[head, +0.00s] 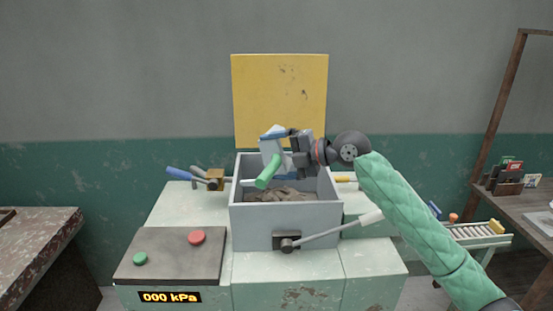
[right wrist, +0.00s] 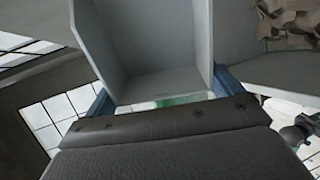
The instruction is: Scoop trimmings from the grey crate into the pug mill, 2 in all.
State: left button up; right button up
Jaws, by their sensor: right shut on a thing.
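My right gripper (head: 284,148) is shut on a scoop (head: 268,172) with a green handle and a pale grey pan, above an open-topped grey box (head: 285,218). In the right wrist view the pan (right wrist: 155,45) stands between my blue fingers, and its visible inside is bare. Brown clay trimmings (head: 290,194) lie in the grey box; trimmings (right wrist: 290,22) also show at the top right of the right wrist view. The box sits on a pale green machine body with a pressure display (head: 170,297); I cannot tell whether it is the crate or the mill's hopper. My left gripper is out of view.
A yellow panel (head: 280,95) stands upright behind the box. A lever (head: 330,232) sticks out from its front. A dark panel with a red button (head: 196,237) and a green button (head: 140,259) is at the left. Tables stand at both sides.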

jog(key=shift+r+p, duration=0.65)
jog(key=shift+r, duration=2.6)
